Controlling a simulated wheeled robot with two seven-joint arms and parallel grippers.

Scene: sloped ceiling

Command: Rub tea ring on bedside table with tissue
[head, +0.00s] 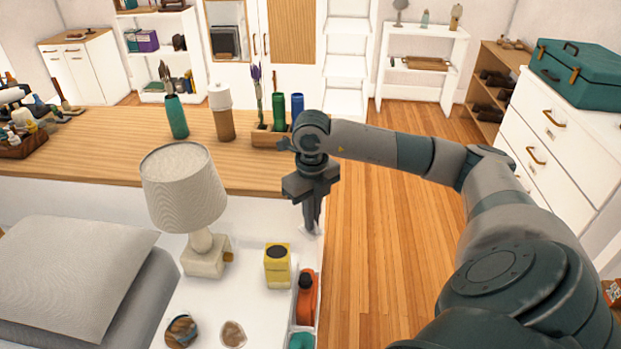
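My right gripper (311,224) points down above the far right corner of the white bedside table (226,299). Its fingers are close together, and a small crumpled white piece, which looks like the tissue (313,231), shows at their tips. Whether the tissue touches the tabletop is not clear. No tea ring can be made out on the visible part of the table. My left gripper is not in view.
A bed with a pillow (72,270) lies left. A long wooden top (110,150) runs behind.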

